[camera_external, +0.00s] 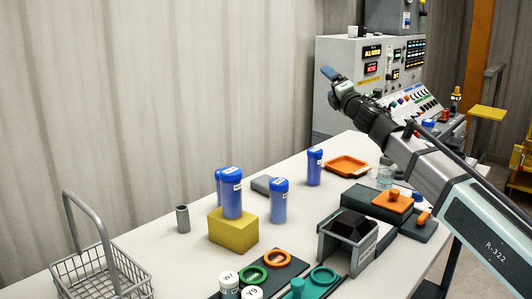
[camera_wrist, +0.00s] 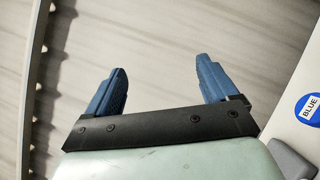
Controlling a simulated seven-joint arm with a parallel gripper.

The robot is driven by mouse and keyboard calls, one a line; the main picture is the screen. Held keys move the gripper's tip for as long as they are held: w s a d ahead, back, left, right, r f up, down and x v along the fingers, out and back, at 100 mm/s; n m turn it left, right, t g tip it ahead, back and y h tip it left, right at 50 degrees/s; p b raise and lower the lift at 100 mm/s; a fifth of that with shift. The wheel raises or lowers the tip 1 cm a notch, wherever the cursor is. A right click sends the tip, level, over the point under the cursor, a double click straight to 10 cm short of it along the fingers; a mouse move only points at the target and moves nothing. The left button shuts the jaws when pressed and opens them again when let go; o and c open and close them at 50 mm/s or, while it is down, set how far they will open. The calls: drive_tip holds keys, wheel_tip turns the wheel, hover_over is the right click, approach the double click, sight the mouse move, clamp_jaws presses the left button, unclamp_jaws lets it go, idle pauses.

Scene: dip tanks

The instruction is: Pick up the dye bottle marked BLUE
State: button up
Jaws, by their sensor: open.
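My gripper (camera_external: 329,73) is raised high above the table at the back, open and empty. In the wrist view its two blue fingers (camera_wrist: 160,64) stand wide apart with only the wall between them. A blue cap marked BLUE (camera_wrist: 308,107) shows at the right edge of the wrist view, well away from the fingers. In the external view several blue bottles stand upright: one on a yellow block (camera_external: 232,200), one partly hidden behind it (camera_external: 218,184), one in front of the grey block (camera_external: 279,203) and one farther back (camera_external: 315,168). Their labels are too small to read there.
A yellow block (camera_external: 232,232), a wire basket (camera_external: 100,272) and a grey cylinder (camera_external: 183,219) stand at left. A grey holder with a black piece (camera_external: 346,245), green and orange rings and an orange tray (camera_external: 346,166) crowd the right. The table's left middle is fairly clear.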

drive_tip(key=n+y, duration=0.2)
drive_tip(key=n, duration=0.2)
drive_tip(key=n+g, duration=0.4)
drive_tip(key=n, duration=0.7)
hover_over(320, 156)
drive_tip(key=v, duration=0.2)
wheel_tip(320, 156, down, 5)
wheel_tip(320, 156, down, 21)
drive_tip(key=shift+r, duration=0.25)
drive_tip(key=shift+x, duration=2.45)
drive_tip(key=shift+s, duration=0.1)
drive_tip(key=shift+c, duration=0.3)
drive_tip(key=c, duration=1.2)
drive_tip(key=shift+o, duration=0.2)
drive_tip(key=shift+r, duration=0.15)
